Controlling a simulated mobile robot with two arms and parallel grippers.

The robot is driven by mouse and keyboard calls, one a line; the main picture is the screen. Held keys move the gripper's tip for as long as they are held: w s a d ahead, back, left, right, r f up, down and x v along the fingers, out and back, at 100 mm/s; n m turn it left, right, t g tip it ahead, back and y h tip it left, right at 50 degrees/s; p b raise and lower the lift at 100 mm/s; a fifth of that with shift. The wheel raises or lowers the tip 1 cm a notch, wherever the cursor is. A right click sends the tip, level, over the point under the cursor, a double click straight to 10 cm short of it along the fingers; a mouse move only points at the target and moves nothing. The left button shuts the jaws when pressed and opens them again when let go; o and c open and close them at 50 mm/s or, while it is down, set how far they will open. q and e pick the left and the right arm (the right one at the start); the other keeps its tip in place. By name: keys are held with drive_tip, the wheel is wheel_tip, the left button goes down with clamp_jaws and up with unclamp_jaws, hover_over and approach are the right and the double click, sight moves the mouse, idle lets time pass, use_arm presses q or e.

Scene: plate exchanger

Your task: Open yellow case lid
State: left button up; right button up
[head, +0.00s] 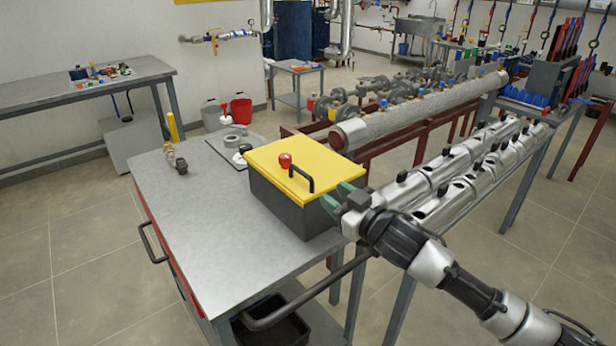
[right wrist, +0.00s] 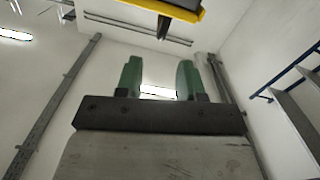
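The case (head: 285,203) is a dark grey box with a flat yellow lid (head: 318,160), standing on the metal workbench. The lid lies closed on the box. It carries a black handle (head: 302,178) and a red knob (head: 285,160). My right gripper (head: 336,199) has green fingertips and is beside the case's right side, a little below the lid's edge. In the right wrist view the two fingers (right wrist: 158,78) stand apart with nothing between them. The yellow edge of the lid (right wrist: 190,8) shows above them in that view. My left gripper is not in view.
The workbench (head: 185,235) has free room left of and in front of the case. A dark tray (head: 232,150) with a tape roll and small parts lies behind it. Silver pipes (head: 460,175) and a grey insulated pipe (head: 420,110) stand to the right.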

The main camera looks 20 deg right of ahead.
sight(312, 180)
drive_tip(key=p+x, duration=0.1)
drive_tip(key=x, duration=0.8)
drive_tip(key=shift+w+a+f, duration=0.1)
drive_tip(key=shift+w+a, duration=0.05)
drive_tip(key=shift+w, duration=0.2)
clamp_jaws()
